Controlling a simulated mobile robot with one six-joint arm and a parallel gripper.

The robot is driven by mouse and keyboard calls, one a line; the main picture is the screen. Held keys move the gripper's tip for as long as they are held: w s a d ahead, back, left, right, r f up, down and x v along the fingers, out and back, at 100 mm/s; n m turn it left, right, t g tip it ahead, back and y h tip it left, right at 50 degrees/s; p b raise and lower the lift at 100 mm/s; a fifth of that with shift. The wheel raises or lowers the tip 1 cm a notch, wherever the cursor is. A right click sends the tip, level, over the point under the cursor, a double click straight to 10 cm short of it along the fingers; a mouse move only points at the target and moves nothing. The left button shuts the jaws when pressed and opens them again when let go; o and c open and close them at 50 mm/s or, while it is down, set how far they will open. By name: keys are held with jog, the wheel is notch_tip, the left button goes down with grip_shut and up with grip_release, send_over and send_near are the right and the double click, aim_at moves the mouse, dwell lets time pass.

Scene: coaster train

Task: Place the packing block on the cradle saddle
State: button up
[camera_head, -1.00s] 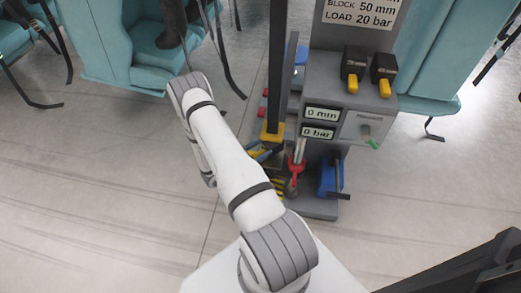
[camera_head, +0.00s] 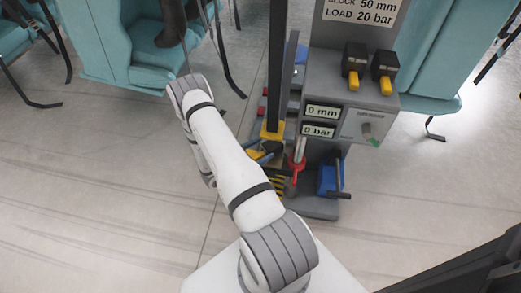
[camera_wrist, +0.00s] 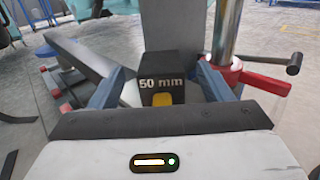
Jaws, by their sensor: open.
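The packing block (camera_wrist: 162,88) is dark, marked "50 mm", with a yellow patch on its near side. In the wrist view it stands between the two blue-grey fingers of my gripper (camera_wrist: 160,88). The fingers are open, one on each side of the block; I cannot tell whether either touches it. A grey upright rises directly behind the block. What is under the block is hidden, and I cannot make out the cradle saddle for sure.
A metal cylinder with a red collar (camera_wrist: 222,62) and a side handle stands close right of my gripper. The grey console (camera_head: 345,90) shows "0 mm" and "0 bar". A blue unit (camera_head: 327,175) stands below it.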

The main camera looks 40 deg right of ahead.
jog(key=shift+r, duration=0.25)
jog(key=a+p, duration=0.3)
jog(key=a, duration=0.9)
jog(key=s+a+r+m+g+y, duration=0.15)
jog(key=r+m+y, duration=0.3)
jog(key=r, duration=0.65)
jog(key=s+a+r+m+g+y, duration=0.1)
jog(key=a+r+m+g+y, duration=0.25)
jog(key=r, duration=0.65)
jog(key=s+a+r+m+t+y, duration=0.4)
jog(key=s+a+r+y, duration=0.1)
jog(key=r, duration=0.3)
jog(key=s+a+r+m+t+y, duration=0.3)
jog(key=s+a+r+m+y, duration=0.1)
jog(key=r, duration=0.4)
jog(key=shift+s+a+m+t+y, duration=0.4)
jog(key=shift+s+m+y, duration=0.1)
jog(key=shift+s, duration=0.4)
jog(key=shift+r, duration=0.1)
jog(key=shift+c, duration=0.4)
